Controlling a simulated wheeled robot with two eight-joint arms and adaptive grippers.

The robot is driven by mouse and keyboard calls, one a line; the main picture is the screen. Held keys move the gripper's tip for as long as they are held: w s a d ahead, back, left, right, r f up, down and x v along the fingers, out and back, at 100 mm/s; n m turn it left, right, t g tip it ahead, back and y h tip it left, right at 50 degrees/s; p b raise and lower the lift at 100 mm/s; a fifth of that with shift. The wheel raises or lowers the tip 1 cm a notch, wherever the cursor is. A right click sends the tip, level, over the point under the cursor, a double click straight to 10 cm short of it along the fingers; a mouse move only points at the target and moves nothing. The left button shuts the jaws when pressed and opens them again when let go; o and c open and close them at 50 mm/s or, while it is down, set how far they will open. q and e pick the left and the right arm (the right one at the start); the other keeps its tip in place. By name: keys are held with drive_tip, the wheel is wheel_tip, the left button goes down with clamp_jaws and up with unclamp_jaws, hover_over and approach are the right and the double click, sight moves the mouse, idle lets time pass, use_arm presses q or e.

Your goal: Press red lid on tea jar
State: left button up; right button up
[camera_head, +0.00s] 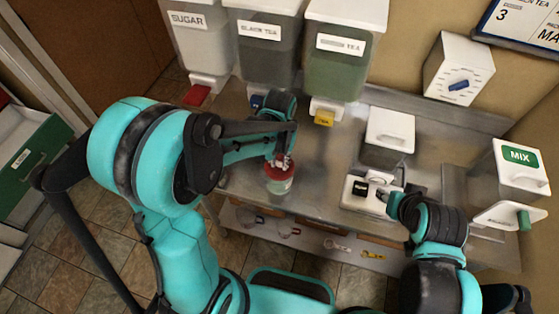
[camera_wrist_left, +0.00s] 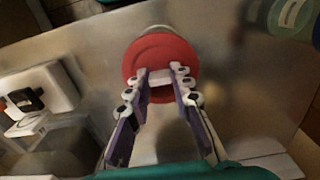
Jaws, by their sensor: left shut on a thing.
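The red lid (camera_head: 274,172) sits at the top of a small clear jar (camera_head: 280,187) on the steel counter. My left gripper (camera_head: 283,160) is directly above it. In the left wrist view the red lid (camera_wrist_left: 152,52) is a round disc, and my left gripper (camera_wrist_left: 160,76) is shut on its pale handle. A pale bit of the jar shows past the lid's far edge. Whether the lid is fully seated on the jar cannot be told. My right gripper (camera_head: 383,194) is beside the white device (camera_head: 353,205) on the counter; its fingers are too small to read.
Sugar (camera_head: 204,45), black tea (camera_head: 268,55) and green tea (camera_head: 340,65) dispensers stand along the back. A white-lidded container (camera_head: 388,125) is behind the white device. A mix dispenser (camera_head: 520,170) is at the right. The steel counter (camera_head: 318,165) is clear right of the jar.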

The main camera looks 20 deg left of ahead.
use_arm(q)
drive_tip(key=o, duration=1.4)
drive_tip(key=shift+r+p, duration=2.6)
drive_tip(key=shift+r, duration=0.95)
clamp_jaws()
drive_tip(key=shift+f, duration=0.25)
drive_tip(key=shift+f+b, duration=2.75)
drive_tip(key=shift+f, duration=0.1)
